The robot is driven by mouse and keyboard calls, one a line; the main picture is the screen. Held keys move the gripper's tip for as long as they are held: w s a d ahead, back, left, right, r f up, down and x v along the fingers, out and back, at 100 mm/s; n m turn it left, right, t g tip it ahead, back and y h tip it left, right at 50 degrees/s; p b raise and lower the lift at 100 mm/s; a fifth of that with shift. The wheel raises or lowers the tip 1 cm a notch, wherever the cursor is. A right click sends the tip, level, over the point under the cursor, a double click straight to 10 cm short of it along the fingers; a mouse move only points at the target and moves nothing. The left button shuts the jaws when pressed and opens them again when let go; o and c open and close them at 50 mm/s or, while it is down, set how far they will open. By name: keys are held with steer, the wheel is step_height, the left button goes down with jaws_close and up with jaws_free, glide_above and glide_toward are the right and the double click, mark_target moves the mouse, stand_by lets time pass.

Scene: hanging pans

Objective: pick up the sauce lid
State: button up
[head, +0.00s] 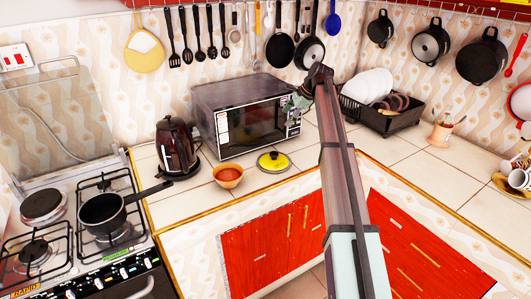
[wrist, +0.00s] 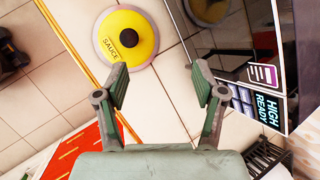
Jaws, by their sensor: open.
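The sauce lid (head: 273,161) is a yellow disc with a dark round knob and a pale rim. It lies flat on the tiled counter in front of the microwave. In the wrist view the lid (wrist: 126,38) is at the upper left, with the word SAUCE on it. My gripper (wrist: 158,82) is open and empty. The lid lies beyond and to the left of its fingertips, apart from them. In the head view my gripper (head: 297,101) is in front of the microwave's right side, above the counter, partly hidden by my arm.
The microwave (head: 243,112) stands close behind the lid, and its front shows at the right of the wrist view. An orange bowl (head: 228,176) sits left of the lid, near a dark kettle (head: 177,148). A black dish rack (head: 383,113) stands to the right.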

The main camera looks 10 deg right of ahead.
steer(key=s+d+f+m+g+h, duration=0.1)
steer(key=s+f+m+g, duration=0.1)
steer(key=m, duration=0.2)
steer(key=p, duration=0.3)
glide_toward(274, 153)
steer(key=x, duration=0.4)
steer(key=shift+w+f, duration=0.15)
steer(key=shift+f, duration=0.25)
steer(key=shift+p+x, duration=1.15)
steer(key=shift+x, duration=1.55)
jaws_close()
